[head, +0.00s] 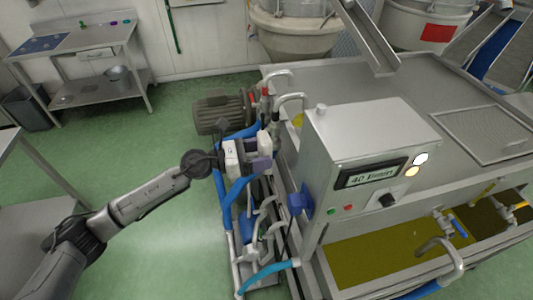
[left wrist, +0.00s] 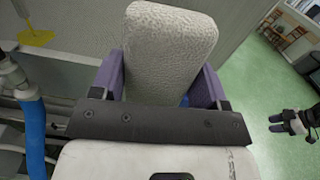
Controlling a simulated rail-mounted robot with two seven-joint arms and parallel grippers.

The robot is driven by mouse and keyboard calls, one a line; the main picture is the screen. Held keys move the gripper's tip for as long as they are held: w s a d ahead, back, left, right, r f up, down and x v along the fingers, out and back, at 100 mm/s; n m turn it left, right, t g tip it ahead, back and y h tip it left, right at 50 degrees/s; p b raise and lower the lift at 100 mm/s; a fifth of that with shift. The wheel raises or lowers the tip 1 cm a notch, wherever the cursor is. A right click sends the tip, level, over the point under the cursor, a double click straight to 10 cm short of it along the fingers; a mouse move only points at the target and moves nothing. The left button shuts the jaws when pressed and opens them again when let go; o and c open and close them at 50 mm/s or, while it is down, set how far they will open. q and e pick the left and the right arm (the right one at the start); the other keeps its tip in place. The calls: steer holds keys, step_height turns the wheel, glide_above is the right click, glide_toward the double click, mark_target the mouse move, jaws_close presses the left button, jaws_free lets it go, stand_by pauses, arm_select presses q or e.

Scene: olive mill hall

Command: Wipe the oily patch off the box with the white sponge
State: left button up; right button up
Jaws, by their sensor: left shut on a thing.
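The white sponge (left wrist: 168,50) is a pale, pitted block between the two purple fingers of my left gripper (left wrist: 165,85), which is shut on it. In the head view my left gripper (head: 262,160) is left of the steel control box (head: 370,135), apart from it. The box has a display, lamps and a knob on its front. I see no clear oily patch on its visible faces. Its left side is mostly out of sight. My right gripper (left wrist: 278,123) shows small at the right of the left wrist view, empty, its fingers seemingly apart.
A blue fitting (head: 300,202) sticks out at the box's left edge. A motor (head: 222,112) and pipes crowd around my left gripper. Yellow oil fills an open basin (head: 400,240) below the box. A steel table (head: 85,42) stands far left; green floor is free between.

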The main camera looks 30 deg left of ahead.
mark_target(304, 141)
stand_by(0.4)
arm_select(q)
steer(key=shift+d+r, duration=0.1)
steer(key=shift+w+d+r+p, duration=0.25)
steer(key=shift+w+d+p, duration=0.2)
steer(key=shift+p, duration=0.1)
steer(key=shift+r+p+x, duration=0.2)
steer(key=shift+p+x, duration=0.2)
steer(key=shift+x, duration=0.5)
steer(key=shift+r+p+x, duration=0.15)
steer(key=shift+p+x, duration=0.2)
steer(key=shift+x, duration=0.5)
steer(key=shift+r+p+x, duration=0.2)
steer(key=shift+p+x, duration=0.2)
steer(key=shift+x, duration=0.5)
steer(key=shift+w+d, duration=0.4)
steer(key=shift+w+d, duration=0.35)
steer(key=shift+d, duration=0.1)
